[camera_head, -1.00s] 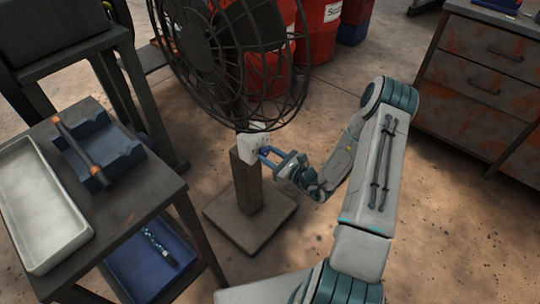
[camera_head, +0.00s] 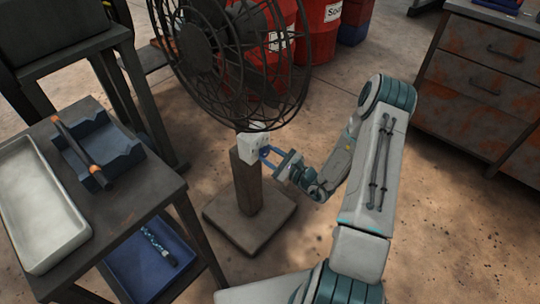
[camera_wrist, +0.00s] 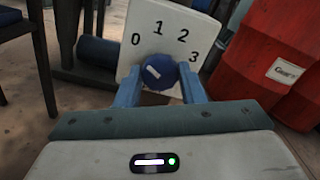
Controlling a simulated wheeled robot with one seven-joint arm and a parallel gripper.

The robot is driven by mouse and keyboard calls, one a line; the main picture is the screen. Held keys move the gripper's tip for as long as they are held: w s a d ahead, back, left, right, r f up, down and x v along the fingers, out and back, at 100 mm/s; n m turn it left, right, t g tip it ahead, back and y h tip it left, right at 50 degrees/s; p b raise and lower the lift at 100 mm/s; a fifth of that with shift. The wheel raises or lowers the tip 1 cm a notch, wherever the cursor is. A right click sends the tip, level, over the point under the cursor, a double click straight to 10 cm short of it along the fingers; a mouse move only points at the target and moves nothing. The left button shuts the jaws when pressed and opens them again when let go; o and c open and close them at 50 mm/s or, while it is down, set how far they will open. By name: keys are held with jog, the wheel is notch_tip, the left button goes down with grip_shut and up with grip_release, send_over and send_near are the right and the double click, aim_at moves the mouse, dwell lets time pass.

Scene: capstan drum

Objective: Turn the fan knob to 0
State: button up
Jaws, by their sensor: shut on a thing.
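The fan knob (camera_wrist: 160,70) is round and blue with a white mark. It sits on the white dial plate (camera_wrist: 162,30), which reads 0, 1, 2 and 3 in an arc. The white mark lies left of the knob's middle and slants up-left, roughly toward the 0 side; its exact alignment is hard to tell. My gripper (camera_wrist: 160,86) has one blue finger on each side of the knob and is shut on it. In the head view, my gripper (camera_head: 272,155) reaches the dial plate (camera_head: 252,148) on the fan's post; the knob is too small to make out there.
The caged fan (camera_head: 215,50) stands above the dial on a square base (camera_head: 250,222). A table with a white tray (camera_head: 40,205) and a blue holder (camera_head: 100,150) is at the left. Red barrels (camera_head: 318,30) stand behind, and a drawer cabinet (camera_head: 480,80) is at the right.

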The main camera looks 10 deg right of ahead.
jog(key=o, duration=1)
jog(key=p+v, duration=0.2)
jog(key=v, duration=1.2)
